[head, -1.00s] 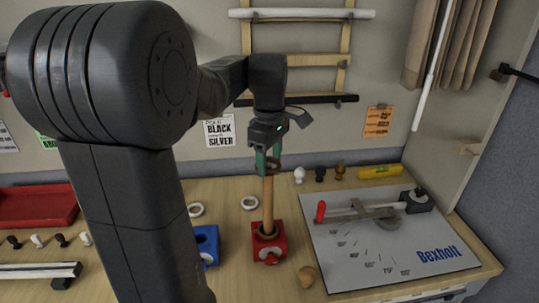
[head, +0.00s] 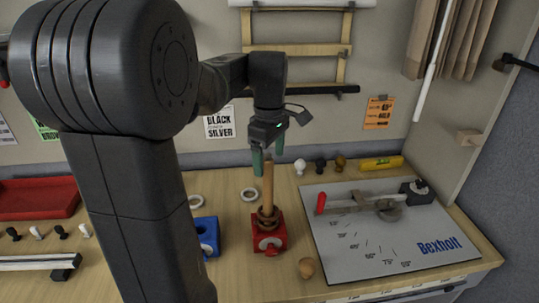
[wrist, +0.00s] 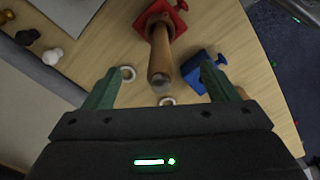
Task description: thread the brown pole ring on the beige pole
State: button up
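The beige pole (head: 268,184) stands upright in a red block base (head: 285,236) on the table. The brown pole ring (head: 262,221) is around the pole, low down by the red base. My gripper (head: 268,158) is open and empty at the pole's top, apart from the ring, with its green fingers on either side of the pole. In the wrist view, the pole (wrist: 160,62) points up between the spread fingers (wrist: 158,82), and the red base (wrist: 174,18) shows beyond it.
A blue block (head: 207,235) stands left of the red base. Two white rings (head: 249,195) lie behind. The grey Bexholt board (head: 360,255) fills the right side. A red tray (head: 38,200) is far left.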

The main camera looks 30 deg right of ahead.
notch_tip(320, 180, up, 14)
dwell(0.6)
jog(key=shift+f, duration=0.15)
dwell(0.7)
notch_tip(320, 180, down, 14)
jog(key=shift+r, duration=0.2)
jog(key=shift+r+p, duration=0.4)
jog(key=shift+r, duration=0.65)
jog(key=shift+f, duration=0.1)
